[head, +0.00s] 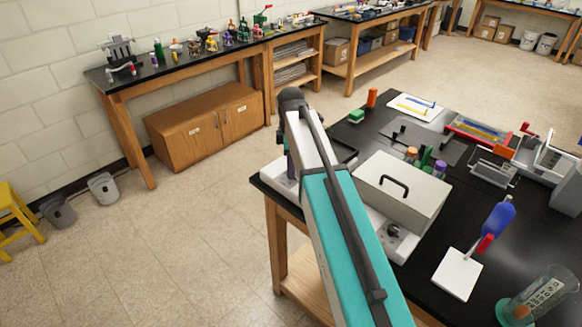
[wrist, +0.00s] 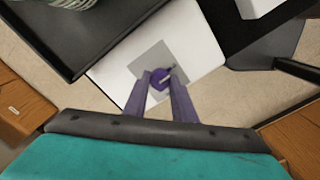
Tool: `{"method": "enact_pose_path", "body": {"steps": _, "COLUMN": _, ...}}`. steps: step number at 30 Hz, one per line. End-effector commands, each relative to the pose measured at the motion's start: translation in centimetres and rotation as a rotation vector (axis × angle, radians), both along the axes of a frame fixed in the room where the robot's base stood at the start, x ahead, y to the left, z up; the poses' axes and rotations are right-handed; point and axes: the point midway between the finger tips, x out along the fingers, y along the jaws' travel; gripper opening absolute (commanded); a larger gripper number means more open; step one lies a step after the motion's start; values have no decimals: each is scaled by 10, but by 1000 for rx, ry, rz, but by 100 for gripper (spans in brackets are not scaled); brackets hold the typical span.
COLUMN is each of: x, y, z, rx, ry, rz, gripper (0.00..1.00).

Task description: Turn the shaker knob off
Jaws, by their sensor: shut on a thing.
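The shaker is a white box (wrist: 205,42) with a dark tray (wrist: 100,62) on top; in the wrist view the tray is at the upper left. A purple round knob (wrist: 158,84) with a pale pointer mark sits on a grey square panel of the box. My gripper (wrist: 160,76) has its two purple fingers on either side of the knob, shut on it. In the head view, my arm hides most of the shaker; a white corner of it (head: 277,175) shows at the table's left edge. The knob is hidden there.
A white box with a black handle (head: 400,205) stands just right of my arm on the black table. A grey-green striped thing (wrist: 72,4) sits in the tray.

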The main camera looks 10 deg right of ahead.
Motion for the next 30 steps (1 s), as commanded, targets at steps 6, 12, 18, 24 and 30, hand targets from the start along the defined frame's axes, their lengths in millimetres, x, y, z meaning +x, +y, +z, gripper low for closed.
{"method": "enact_pose_path", "body": {"steps": 6, "x": 0, "y": 1, "z": 0, "rx": 1, "ry": -1, "rz": 2, "gripper": 2}}
{"method": "enact_pose_path", "body": {"steps": 12, "x": 0, "y": 0, "z": 0, "rx": 1, "ry": 0, "rz": 1, "gripper": 43}}
{"method": "enact_pose_path", "body": {"steps": 18, "x": 0, "y": 0, "z": 0, "rx": 1, "ry": 0, "rz": 0, "gripper": 43}}
{"method": "enact_pose_path", "body": {"steps": 24, "x": 0, "y": 0, "z": 2, "rx": 0, "ry": 0, "rz": -1, "gripper": 43}}
{"method": "enact_pose_path", "body": {"steps": 30, "x": 1, "y": 0, "z": 13, "rx": 1, "ry": -2, "rz": -1, "gripper": 43}}
